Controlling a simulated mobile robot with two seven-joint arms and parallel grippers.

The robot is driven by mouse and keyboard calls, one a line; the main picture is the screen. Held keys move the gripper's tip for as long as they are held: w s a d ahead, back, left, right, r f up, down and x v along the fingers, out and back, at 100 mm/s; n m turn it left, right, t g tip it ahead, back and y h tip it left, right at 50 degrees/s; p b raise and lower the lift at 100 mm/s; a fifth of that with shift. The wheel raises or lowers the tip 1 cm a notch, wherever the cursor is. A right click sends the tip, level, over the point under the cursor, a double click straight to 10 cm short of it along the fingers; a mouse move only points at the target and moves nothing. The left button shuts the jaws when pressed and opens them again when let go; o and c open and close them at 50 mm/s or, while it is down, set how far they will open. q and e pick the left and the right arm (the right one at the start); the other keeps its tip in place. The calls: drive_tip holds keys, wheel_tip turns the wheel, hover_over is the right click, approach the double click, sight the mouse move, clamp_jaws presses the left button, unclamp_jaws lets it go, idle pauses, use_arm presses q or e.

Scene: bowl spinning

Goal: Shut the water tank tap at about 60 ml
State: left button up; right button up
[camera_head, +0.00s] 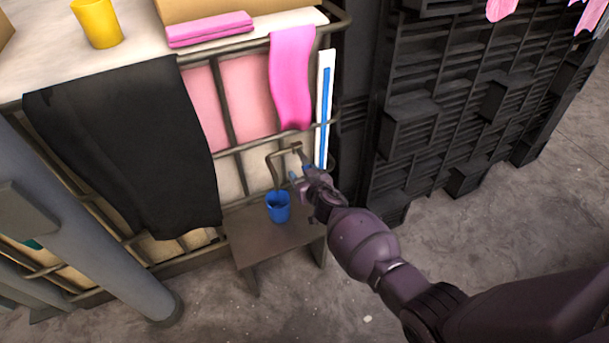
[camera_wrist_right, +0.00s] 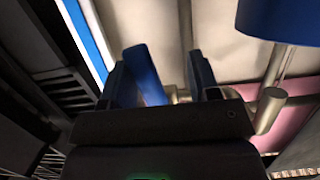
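The tap pipe (camera_head: 283,153) comes out of the tank frame and bends down above a blue cup (camera_head: 278,207) on a small low table (camera_head: 262,238). My right gripper (camera_head: 300,178) is at the tap, just right of the spout and above the cup. In the right wrist view its two blue-tipped fingers (camera_wrist_right: 172,75) stand apart, with a small metal tap part (camera_wrist_right: 174,96) between or just behind them; contact is unclear. The blue cup (camera_wrist_right: 285,18) and spout (camera_wrist_right: 268,108) show at the right there. The water level in the cup cannot be read. My left gripper is out of view.
A white strip with a blue column (camera_head: 324,110) stands right of the tap. A pink cloth (camera_head: 292,75) hangs above the tap, a black cloth (camera_head: 135,145) at the left. A dark slatted wall (camera_head: 450,100) rises at the right. A yellow cup (camera_head: 98,22) stands on top.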

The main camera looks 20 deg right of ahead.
drive_tip(key=shift+a, duration=0.5)
drive_tip(key=shift+d, duration=0.5)
